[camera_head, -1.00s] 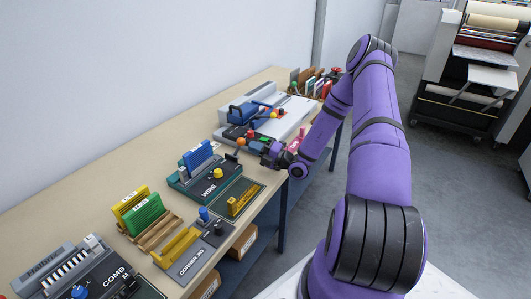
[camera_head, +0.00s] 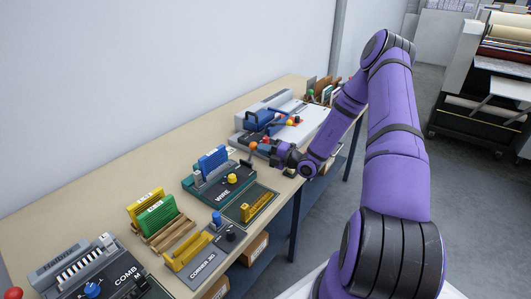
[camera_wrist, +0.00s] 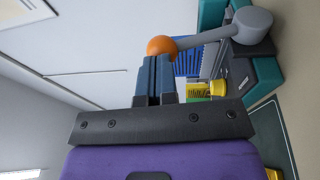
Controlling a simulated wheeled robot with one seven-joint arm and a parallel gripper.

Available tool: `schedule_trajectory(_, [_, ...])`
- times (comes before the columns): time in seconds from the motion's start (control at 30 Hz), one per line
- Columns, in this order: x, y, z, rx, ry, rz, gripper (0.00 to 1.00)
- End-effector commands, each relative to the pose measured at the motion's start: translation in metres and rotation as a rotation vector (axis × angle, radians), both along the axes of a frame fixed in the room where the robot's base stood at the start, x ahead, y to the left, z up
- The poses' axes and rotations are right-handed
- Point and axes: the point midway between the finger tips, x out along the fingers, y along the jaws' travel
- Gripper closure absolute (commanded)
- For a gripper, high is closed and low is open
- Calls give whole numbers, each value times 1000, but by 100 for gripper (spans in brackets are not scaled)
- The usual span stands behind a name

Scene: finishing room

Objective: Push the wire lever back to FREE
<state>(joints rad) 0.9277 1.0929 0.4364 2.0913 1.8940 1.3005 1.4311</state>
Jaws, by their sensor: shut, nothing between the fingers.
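The wire machine (camera_head: 220,188), a dark green-edged unit labelled WIRE with a blue comb and a yellow knob, stands on the bench. Its lever (camera_head: 246,162) rises at the right end and carries an orange ball (camera_head: 253,146). In the wrist view the grey lever arm (camera_wrist: 215,36) ends in the orange ball (camera_wrist: 161,46). My gripper (camera_wrist: 156,62) is shut and empty, its fingertips right at the ball. I cannot tell if they touch it. In the head view my gripper (camera_head: 260,149) is on the right side of the ball. Any FREE marking is too small to read.
A blue-handled press (camera_head: 262,121) stands behind. The corner unit (camera_head: 190,262), green and yellow blocks (camera_head: 157,216) and the comb machine (camera_head: 95,272) are nearer along the bench. A yellow piece (camera_head: 258,207) lies on a dark mat beside the wire machine. A wall runs along the left.

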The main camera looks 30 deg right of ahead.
Motion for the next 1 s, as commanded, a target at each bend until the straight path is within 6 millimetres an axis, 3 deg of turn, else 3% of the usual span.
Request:
schedule_trajectory(0.3, [28,11,19,-102,258,2,100])
schedule_trajectory(0.7, [63,23,24,-212,566,0,100])
schedule_trajectory(1.0, [78,28,22,-222,611,-1,100])
